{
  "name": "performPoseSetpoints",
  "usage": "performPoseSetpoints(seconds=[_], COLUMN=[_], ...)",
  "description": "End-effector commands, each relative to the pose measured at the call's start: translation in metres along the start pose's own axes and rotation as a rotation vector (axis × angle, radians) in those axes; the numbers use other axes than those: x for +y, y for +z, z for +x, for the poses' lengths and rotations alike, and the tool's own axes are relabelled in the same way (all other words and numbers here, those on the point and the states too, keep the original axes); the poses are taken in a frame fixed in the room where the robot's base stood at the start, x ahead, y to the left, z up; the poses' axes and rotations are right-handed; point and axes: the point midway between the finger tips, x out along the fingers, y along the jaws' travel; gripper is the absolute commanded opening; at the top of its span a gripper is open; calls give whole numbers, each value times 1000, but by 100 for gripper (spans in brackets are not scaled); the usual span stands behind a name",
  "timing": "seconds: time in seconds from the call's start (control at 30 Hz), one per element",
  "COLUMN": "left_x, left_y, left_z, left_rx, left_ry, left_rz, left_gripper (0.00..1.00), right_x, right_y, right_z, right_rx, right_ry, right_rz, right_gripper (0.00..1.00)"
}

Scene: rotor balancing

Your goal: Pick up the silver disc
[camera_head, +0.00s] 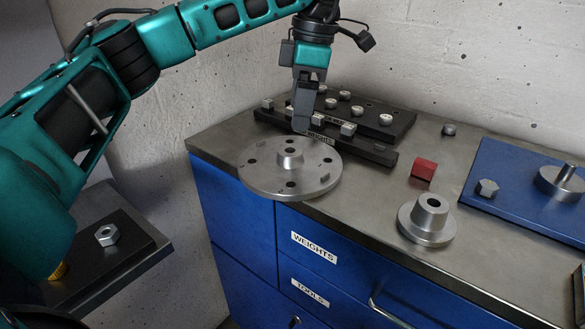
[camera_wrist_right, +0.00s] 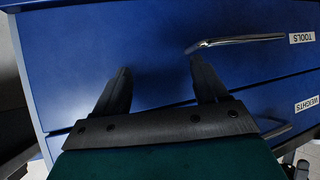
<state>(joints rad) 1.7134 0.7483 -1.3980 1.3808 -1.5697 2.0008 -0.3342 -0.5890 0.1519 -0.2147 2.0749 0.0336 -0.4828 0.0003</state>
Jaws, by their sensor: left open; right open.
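The silver disc (camera_head: 262,178) is a wide flat plate with several dark holes and a raised hub in its middle. It lies at the left part of the grey worktop, its near edge reaching over the front edge. My left gripper (camera_head: 304,122) points down at the disc's far rim, in front of the weights rack. It is open, seen edge-on, and I cannot tell whether its fingertips touch the disc. My right gripper (camera_wrist_right: 158,70) is open and empty in the right wrist view, in front of blue drawer fronts; the disc is not visible there.
The black weights rack (camera_head: 376,120) with several small weights stands behind the disc. A red block (camera_head: 423,169), a silver flanged hub (camera_head: 427,222) and a blue plate (camera_head: 520,205) are to the right. Drawers with a handle (camera_head: 388,312) are below. Worktop between disc and hub is clear.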

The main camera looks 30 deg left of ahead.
Motion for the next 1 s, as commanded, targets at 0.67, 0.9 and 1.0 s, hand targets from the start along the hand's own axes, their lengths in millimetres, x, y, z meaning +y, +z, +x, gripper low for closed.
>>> performPoseSetpoints(seconds=[0.67, 0.9, 1.0], left_x=[-2, -2, -2], left_y=[-4, -4, -4], left_z=[79, 84, 83], left_rx=[-2, -5, -5], left_ry=[-2, 0, 0], left_rz=[1, 1, 1], left_gripper=[79, 79, 73], right_x=[0, 0, 0], right_y=[20, 20, 20], right_z=[11, 10, 10], right_rx=[-5, -5, -5], right_ry=[-1, -1, -1], right_rz=[1, 2, 2], right_gripper=[72, 72, 72])
